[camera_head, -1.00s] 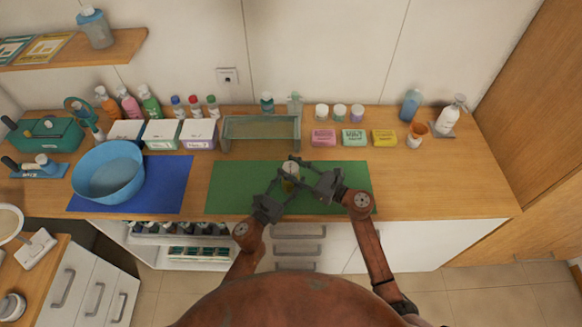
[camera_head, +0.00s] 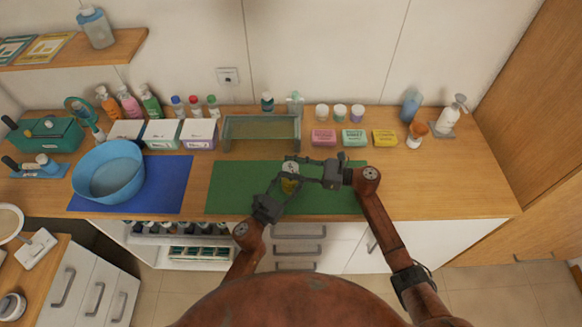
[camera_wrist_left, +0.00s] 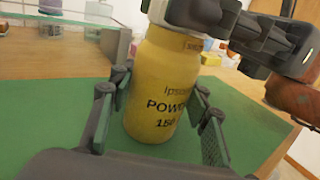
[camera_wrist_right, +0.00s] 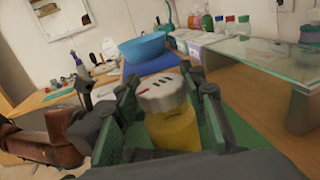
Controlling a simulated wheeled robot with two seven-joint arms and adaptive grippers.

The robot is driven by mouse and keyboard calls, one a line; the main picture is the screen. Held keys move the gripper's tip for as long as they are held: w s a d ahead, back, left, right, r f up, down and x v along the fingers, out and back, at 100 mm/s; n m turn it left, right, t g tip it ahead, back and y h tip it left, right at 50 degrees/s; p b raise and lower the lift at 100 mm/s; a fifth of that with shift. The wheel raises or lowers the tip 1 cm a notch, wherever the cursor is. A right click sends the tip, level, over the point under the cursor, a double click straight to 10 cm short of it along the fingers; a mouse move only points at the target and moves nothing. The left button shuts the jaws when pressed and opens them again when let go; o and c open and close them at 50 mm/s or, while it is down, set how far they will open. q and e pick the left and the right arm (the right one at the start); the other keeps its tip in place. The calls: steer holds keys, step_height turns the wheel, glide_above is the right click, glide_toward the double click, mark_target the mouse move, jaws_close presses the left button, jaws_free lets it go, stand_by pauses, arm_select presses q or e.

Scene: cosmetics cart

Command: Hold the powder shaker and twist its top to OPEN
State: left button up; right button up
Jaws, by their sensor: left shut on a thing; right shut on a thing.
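The powder shaker has a yellow body (camera_head: 289,185) and a pale grey top (camera_head: 291,167). It stands upright over the green mat (camera_head: 235,190). My left gripper (camera_head: 280,187) is shut on the body, with a finger on each side in the left wrist view (camera_wrist_left: 162,95). My right gripper (camera_head: 300,168) is shut on the top from the right. In the right wrist view the top (camera_wrist_right: 160,92) sits between its fingers and shows dark slots and a small red mark. Whether the top has turned against the body cannot be told. The base is partly hidden.
A glass-topped stand (camera_head: 261,129) is behind the mat. A blue bowl (camera_head: 108,172) stands on a blue mat (camera_head: 172,195) to the left. Pink, green and yellow boxes (camera_head: 354,137) and several jars line the back. The counter right of the green mat is clear.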

mark_target(291, 167)
steer(key=n+g, duration=0.3)
steer(key=g, duration=0.2)
steer(key=shift+a+f+n+g, duration=0.15)
steer(key=shift+n+g, duration=0.5)
steer(key=shift+g, duration=0.35)
steer(key=shift+f+n+g, duration=0.1)
steer(key=shift+n+g, duration=0.55)
steer(key=shift+g, duration=0.35)
steer(key=shift+g+h, duration=0.3)
steer(key=shift+h, duration=0.1)
steer(key=o, duration=1.2)
steer(key=shift+d+r, duration=0.15)
steer(key=shift+d, duration=0.05)
steer(key=shift+r+n, duration=0.1)
steer(key=shift+n, duration=0.2)
step_height(291, 167, up, 10)
